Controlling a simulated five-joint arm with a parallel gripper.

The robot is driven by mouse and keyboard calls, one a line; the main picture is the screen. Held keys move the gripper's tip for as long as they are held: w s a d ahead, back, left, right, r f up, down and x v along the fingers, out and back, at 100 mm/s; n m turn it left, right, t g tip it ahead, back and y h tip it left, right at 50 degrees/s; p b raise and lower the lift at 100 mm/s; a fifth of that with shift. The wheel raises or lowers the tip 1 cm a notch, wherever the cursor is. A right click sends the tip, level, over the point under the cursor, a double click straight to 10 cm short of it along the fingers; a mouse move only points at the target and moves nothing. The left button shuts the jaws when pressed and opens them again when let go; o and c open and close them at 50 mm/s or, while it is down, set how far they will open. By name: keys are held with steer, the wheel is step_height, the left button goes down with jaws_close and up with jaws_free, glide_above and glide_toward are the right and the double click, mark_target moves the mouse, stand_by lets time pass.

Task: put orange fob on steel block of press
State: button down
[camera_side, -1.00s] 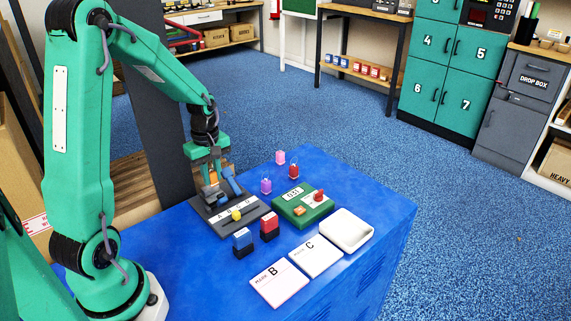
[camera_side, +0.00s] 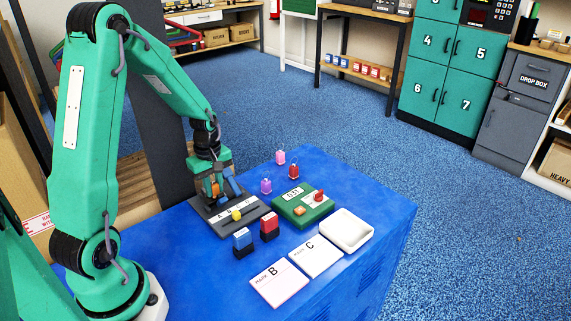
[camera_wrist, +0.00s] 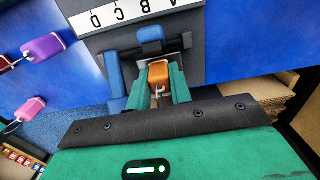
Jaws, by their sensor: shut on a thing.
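My gripper (camera_side: 214,196) is shut on the orange fob (camera_wrist: 159,73), which sits between the green fingertips in the wrist view, its metal ring toward my palm. In the side view the fob is low over the press and partly covered by the fingers. The steel block is mostly hidden; a pale edge (camera_wrist: 185,68) shows beside the fob. I cannot tell whether the fob touches it.
To the right are a green device (camera_side: 303,207) with a display, purple (camera_side: 266,186), pink (camera_side: 280,157) and red (camera_side: 294,171) fobs, and a white tray (camera_side: 347,231). Cards B (camera_side: 279,284) and C (camera_side: 316,257) lie nearer.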

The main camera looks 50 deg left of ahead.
mark_target(214, 184)
steer(key=c, duration=1.3)
jaws_free()
steer(key=shift+f, duration=0.1)
steer(key=shift+o, duration=0.2)
step_height(214, 184, up, 12)
steer(key=shift+r, duration=0.2)
steer(key=shift+d, duration=0.1)
steer(key=s+d+r+m+t, duration=0.2)
steer(key=s+d+r+m, duration=0.2)
steer(key=d+m, duration=0.5)
steer(key=s+d+r+m+t, duration=0.3)
steer(key=s+d+r+m, duration=0.2)
steer(key=d+m, duration=0.4)
steer(key=shift+s+r+t, duration=0.2)
steer(key=shift+s+t, duration=0.1)
steer(key=shift+s, duration=0.5)
steer(key=shift+d, duration=0.1)
